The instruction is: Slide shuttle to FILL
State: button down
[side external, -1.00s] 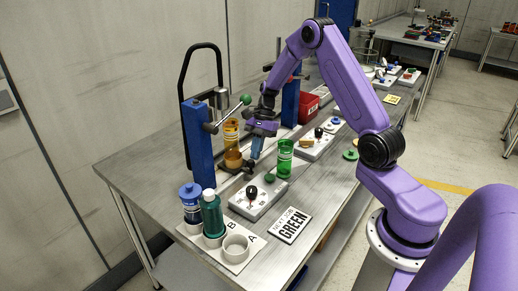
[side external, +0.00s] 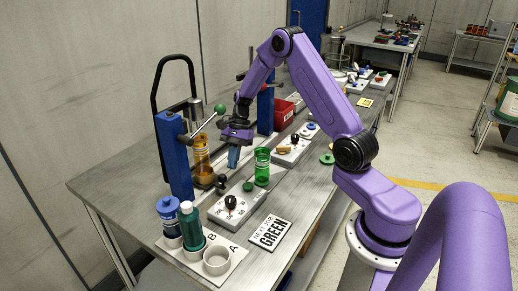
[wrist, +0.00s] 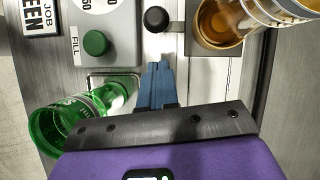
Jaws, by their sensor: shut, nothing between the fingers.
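My gripper (side external: 233,160) is shut and empty, its blue fingers pointing down above the bench. In the wrist view its fingertips (wrist: 157,68) are apart from the black knob (wrist: 155,19). The knob (side external: 221,183) appears to be the shuttle's handle; a short rod runs from it toward the amber cup (wrist: 218,40). The cup stands at the amber cylinder (side external: 201,150) by the blue post. A FILL label (wrist: 75,46) is on the grey control box (wrist: 118,58), beside a green button (wrist: 96,42). The shuttle's body is not clearly visible.
A green container (side external: 262,166) stands right of my gripper. The control box (side external: 236,207) and a NEXT JOB GREEN sign (side external: 270,233) lie in front. Two bottles stand in a white holder (side external: 202,261) with an empty ring. A press lever with green ball (side external: 219,109) stands close left.

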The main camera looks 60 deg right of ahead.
jog(key=shift+d, duration=0.95)
jog(key=s+v, duration=0.1)
jog(key=v, duration=0.9)
jog(key=s+a+r+n+h, duration=0.1)
jog(key=s+a+n, duration=0.6)
jog(key=s+n, duration=0.2)
jog(key=s+a+r+n+h, duration=0.2)
jog(key=s+a+n, duration=0.5)
jog(key=s+n, duration=0.3)
jog(key=s+a+r+n+t+h, duration=0.1)
jog(key=s+a+n+h, duration=0.1)
jog(key=s+a+n, duration=0.5)
jog(key=s+n, duration=0.2)
jog(key=s, duration=0.3)
jog(key=shift+s+a+r+n, duration=0.25)
jog(key=shift+a+r+n, duration=0.15)
